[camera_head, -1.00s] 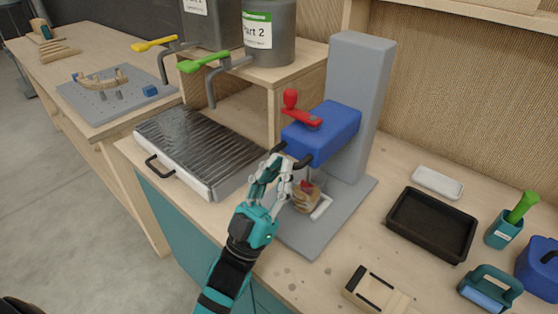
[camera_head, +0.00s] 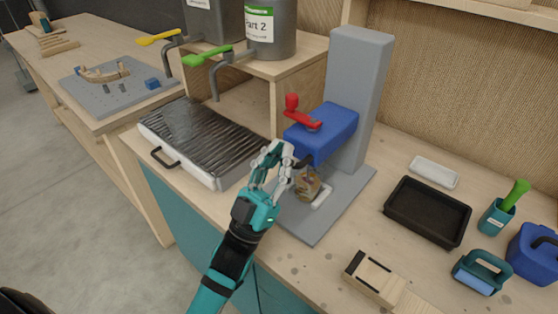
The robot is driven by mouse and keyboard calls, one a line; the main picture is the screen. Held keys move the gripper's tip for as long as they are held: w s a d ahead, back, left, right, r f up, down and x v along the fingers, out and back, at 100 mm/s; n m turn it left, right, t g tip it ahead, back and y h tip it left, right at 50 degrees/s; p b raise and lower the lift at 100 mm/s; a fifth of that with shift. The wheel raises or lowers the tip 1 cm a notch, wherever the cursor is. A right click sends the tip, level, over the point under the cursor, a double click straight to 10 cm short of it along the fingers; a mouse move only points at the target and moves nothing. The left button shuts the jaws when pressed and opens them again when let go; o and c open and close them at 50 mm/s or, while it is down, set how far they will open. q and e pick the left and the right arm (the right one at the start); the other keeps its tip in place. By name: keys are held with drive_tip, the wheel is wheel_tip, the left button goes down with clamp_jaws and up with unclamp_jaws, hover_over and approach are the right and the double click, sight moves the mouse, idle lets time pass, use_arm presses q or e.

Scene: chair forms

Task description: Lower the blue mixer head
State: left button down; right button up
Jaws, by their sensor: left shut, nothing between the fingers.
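The blue mixer head (camera_head: 324,133) sits on a tall grey column (camera_head: 361,95) over a flat grey base (camera_head: 320,226). A red lever (camera_head: 301,116) is on top of the head. A small brownish cup-like thing (camera_head: 307,185) stands on the base below the head. My left gripper (camera_head: 272,157) is shut and empty, at the front left of the head, its tips near the head's dark front handle, which it partly hides. I cannot tell if they touch. My right gripper is not in view.
A tray with a ridged dark top (camera_head: 203,137) lies to the left. A black tray (camera_head: 428,211), a white dish (camera_head: 435,172) and a teal cup (camera_head: 497,217) stand to the right. A wooden block (camera_head: 374,278) is at the front. Canisters stand on a shelf behind.

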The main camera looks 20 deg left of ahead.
use_arm(q)
drive_tip(key=b+v, duration=0.4)
drive_tip(key=v, duration=0.6)
drive_tip(key=shift+s, duration=0.2)
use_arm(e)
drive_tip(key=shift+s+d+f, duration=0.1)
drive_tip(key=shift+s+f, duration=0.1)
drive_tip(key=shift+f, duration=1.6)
use_arm(q)
drive_tip(key=shift+r, duration=0.1)
